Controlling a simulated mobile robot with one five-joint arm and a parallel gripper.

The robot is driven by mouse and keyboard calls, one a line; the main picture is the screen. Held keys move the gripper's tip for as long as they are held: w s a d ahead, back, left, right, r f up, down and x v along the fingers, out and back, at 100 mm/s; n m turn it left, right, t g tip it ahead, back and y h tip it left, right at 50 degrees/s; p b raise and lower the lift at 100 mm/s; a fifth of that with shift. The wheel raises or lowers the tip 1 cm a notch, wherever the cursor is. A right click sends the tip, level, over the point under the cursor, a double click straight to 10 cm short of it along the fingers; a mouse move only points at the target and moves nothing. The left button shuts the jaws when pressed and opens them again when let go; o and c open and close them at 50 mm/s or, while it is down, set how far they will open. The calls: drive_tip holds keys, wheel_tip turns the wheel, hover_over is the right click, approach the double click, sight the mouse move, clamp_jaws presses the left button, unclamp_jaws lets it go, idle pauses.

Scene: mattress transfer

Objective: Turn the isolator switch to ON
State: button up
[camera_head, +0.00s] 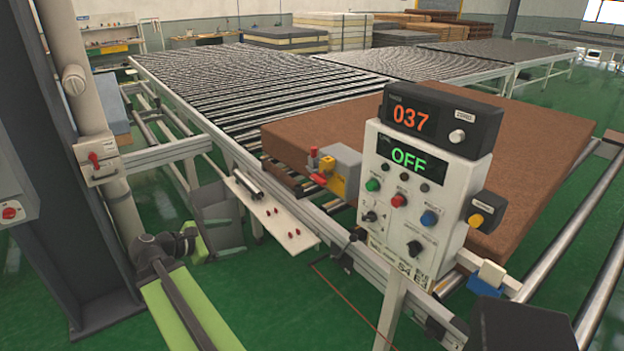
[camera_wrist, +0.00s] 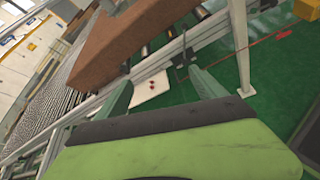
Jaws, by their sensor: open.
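A grey box with a red rotary handle (camera_head: 95,160), which looks like an isolator switch, is mounted on the pale post at the left of the head view. Its ON and OFF marks are too small to read. A white control panel (camera_head: 408,205) at centre right shows a green OFF display (camera_head: 408,158) and carries several knobs and buttons. My gripper (camera_wrist: 160,78) is open and empty, its two green fingers spread. In the head view it is low, right of and below the red-handled box, apart from it. The red handle is not seen in the wrist view.
A brown mattress (camera_head: 330,125) lies on the roller conveyor (camera_head: 225,90). A white plate with red knobs (camera_head: 275,215) juts out beside the conveyor. Another box with a red knob (camera_head: 12,212) is at the far left.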

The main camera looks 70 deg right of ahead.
sight(315, 180)
drive_tip(key=s+d+r+n+g+h, duration=0.3)
drive_tip(key=s+d+r+g, duration=0.1)
drive_tip(key=s+d+r, duration=0.5)
drive_tip(key=x, duration=1)
drive_tip(key=r+x, duration=0.1)
drive_tip(key=x, duration=0.4)
drive_tip(key=shift+d, duration=0.15)
drive_tip(key=c, duration=1.4)
